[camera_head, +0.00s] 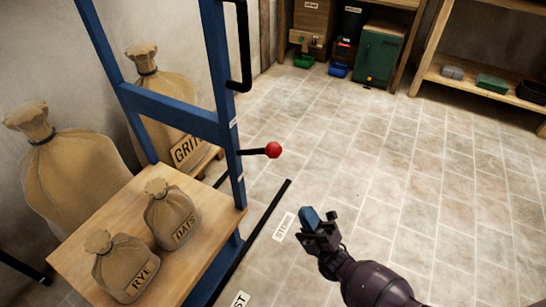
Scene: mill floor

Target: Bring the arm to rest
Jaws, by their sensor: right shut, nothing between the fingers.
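My right arm comes in from the bottom right, dark purple and black. Its gripper (313,219) is at the lower middle of the head view, above the tiled floor, shut and with nothing held. A blue part shows at its tip. The gripper is apart from the blue frame and from the lever with a red knob (273,150), which is up and to the left of it. The lever sticks out to the right from the frame's post. My left gripper is not in view.
A blue frame (217,70) with a black handle (243,50) stands at left. Its wooden platform (75,250) bears sacks marked RYE (125,265) and OATS (172,215). Larger sacks stand behind. Shelves and a green cabinet (379,55) are at the back. The floor at right is clear.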

